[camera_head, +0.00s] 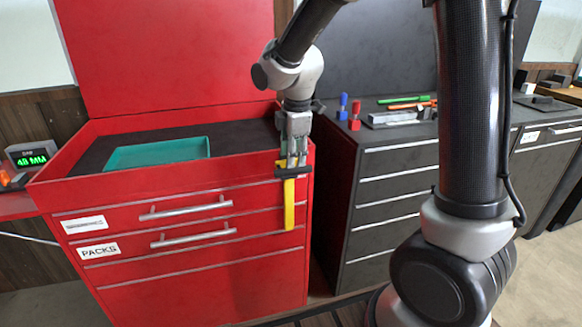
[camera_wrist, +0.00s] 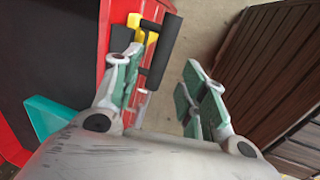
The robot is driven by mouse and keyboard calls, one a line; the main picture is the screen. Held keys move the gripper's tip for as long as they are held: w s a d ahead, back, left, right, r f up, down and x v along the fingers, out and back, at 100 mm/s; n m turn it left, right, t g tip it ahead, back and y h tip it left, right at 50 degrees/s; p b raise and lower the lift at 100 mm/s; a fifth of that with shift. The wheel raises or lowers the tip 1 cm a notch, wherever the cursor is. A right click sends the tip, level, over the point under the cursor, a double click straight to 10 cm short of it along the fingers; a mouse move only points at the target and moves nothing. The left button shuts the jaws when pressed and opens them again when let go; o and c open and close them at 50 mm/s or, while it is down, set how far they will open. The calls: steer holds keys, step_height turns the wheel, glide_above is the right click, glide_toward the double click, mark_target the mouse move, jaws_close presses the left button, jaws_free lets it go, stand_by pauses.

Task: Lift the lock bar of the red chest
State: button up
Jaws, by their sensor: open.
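The red chest (camera_head: 190,285) stands at the left with its lid raised. Its yellow lock bar (camera_head: 289,205) runs upright down the right side of the drawer fronts, with a black grip (camera_head: 293,171) across its top. My gripper (camera_head: 292,160) points down at this grip from above and partly hides it. In the wrist view my gripper (camera_wrist: 163,66) is open. The black grip (camera_wrist: 162,55) shows between the two fingers, nearer the left one, and the yellow of the lock bar (camera_wrist: 134,22) shows beyond. I cannot tell whether a finger touches the grip.
A teal tray (camera_head: 158,153) lies in the chest's top. A dark cabinet (camera_head: 385,216) stands close at the right, with red and blue pieces (camera_head: 354,118) and tools on top. A small green display (camera_head: 31,158) stands at the far left.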

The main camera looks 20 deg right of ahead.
steer(key=f, duration=0.2)
steer(key=w+f, duration=0.1)
steer(key=f, duration=0.2)
steer(key=shift+c, duration=0.3)
jaws_close()
